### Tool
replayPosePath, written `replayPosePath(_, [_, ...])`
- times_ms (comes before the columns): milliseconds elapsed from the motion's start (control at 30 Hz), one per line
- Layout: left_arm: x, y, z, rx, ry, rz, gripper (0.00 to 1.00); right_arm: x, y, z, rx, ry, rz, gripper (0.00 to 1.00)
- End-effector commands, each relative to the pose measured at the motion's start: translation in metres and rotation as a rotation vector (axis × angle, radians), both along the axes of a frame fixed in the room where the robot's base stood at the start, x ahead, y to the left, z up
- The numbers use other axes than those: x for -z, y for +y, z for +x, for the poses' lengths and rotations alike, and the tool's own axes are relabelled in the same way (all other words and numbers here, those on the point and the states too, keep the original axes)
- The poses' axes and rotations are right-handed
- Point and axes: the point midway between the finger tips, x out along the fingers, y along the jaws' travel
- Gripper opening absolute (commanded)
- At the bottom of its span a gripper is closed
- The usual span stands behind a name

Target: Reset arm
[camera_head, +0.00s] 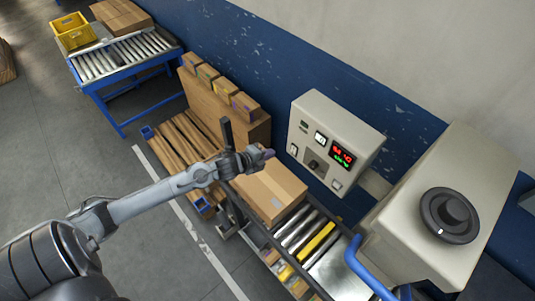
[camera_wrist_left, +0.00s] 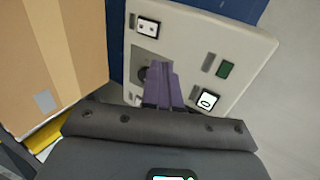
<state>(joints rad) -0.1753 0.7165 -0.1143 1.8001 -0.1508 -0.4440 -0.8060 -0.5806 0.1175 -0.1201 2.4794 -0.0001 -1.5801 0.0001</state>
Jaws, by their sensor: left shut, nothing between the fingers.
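My left arm reaches in from the left in the head view. Its gripper (camera_head: 268,154) points toward a beige control box (camera_head: 332,135) with a red and green display, a dark knob and several buttons. In the left wrist view the purple fingers (camera_wrist_left: 161,85) are together and empty. They overlap the dark knob area of the control box (camera_wrist_left: 205,35); I cannot tell whether they touch it. My right gripper is not in view.
A cardboard box (camera_head: 268,193) sits beside the gripper at the head of a roller conveyor (camera_head: 310,232). A beige machine (camera_head: 440,190) with a black dial stands at right. A wooden pallet (camera_head: 180,143), a blue-framed roller table (camera_head: 125,58) and a yellow crate (camera_head: 73,31) are farther left. The grey floor at left is open.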

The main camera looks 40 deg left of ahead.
Motion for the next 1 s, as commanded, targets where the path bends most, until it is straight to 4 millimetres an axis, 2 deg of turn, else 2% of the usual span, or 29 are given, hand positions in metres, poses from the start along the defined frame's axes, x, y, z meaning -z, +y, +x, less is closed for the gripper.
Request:
replayPosePath(467, [-0.001, 0.000, -0.001, 0.000, 0.000, 0.000, 0.00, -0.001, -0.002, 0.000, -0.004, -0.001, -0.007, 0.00])
replayPosePath(567, [0.002, -0.002, -0.008, -0.001, 0.017, -0.005, 0.00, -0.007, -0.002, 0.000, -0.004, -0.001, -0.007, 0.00])
replayPosePath(633, [0.009, -0.010, -0.020, -0.004, 0.043, -0.029, 0.00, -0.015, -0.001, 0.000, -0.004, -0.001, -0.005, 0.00])
replayPosePath(667, [0.013, -0.015, -0.026, -0.008, 0.057, -0.044, 0.00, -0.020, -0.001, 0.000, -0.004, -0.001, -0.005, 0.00])
replayPosePath(733, [0.015, -0.040, -0.044, -0.006, 0.079, -0.101, 0.00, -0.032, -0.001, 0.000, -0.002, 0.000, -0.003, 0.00])
replayPosePath(800, [0.008, -0.073, -0.065, -0.012, 0.096, -0.176, 0.00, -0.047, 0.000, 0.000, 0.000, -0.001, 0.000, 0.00])
replayPosePath(900, [-0.018, -0.124, -0.103, -0.096, 0.166, -0.323, 0.00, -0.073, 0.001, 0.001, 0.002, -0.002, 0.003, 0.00])
replayPosePath(1000, [-0.053, -0.159, -0.144, -0.292, 0.289, -0.514, 0.00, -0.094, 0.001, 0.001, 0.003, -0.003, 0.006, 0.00])
